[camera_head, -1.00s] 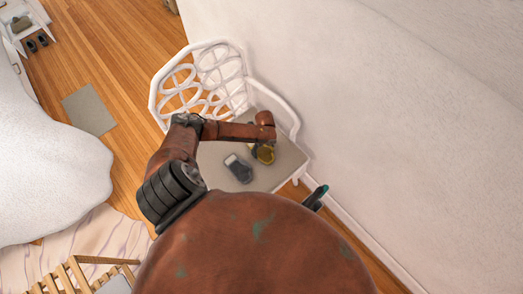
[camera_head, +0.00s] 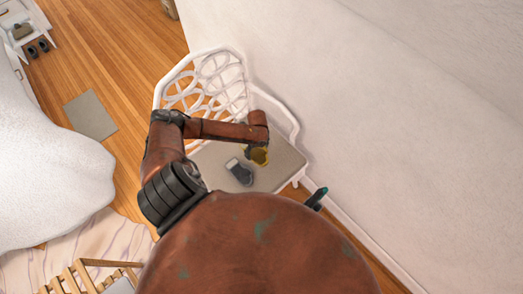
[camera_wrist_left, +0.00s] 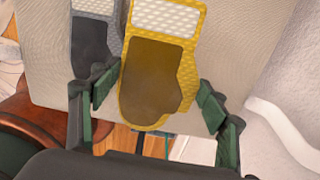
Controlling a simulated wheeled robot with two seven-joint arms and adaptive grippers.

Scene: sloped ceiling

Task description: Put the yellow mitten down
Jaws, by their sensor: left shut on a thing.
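The yellow mitten (camera_wrist_left: 158,75) has a brown palm and a white patterned cuff. It lies between the two fingers of my left gripper (camera_wrist_left: 157,98), which is shut on it. In the head view the mitten (camera_head: 259,157) shows partly from under my left gripper (camera_head: 258,140), over the chair seat (camera_head: 285,160). I cannot tell whether the mitten touches the seat. A dark piece with a teal tip (camera_head: 317,198) beside my body may be part of my right gripper; its jaws cannot be made out.
A grey mitten (camera_head: 239,172) lies on the seat just left of the yellow one. The chair's white openwork back (camera_head: 215,78) rises behind, and the white wall (camera_head: 370,130) is close on the right. Bare seat shows right of the mittens.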

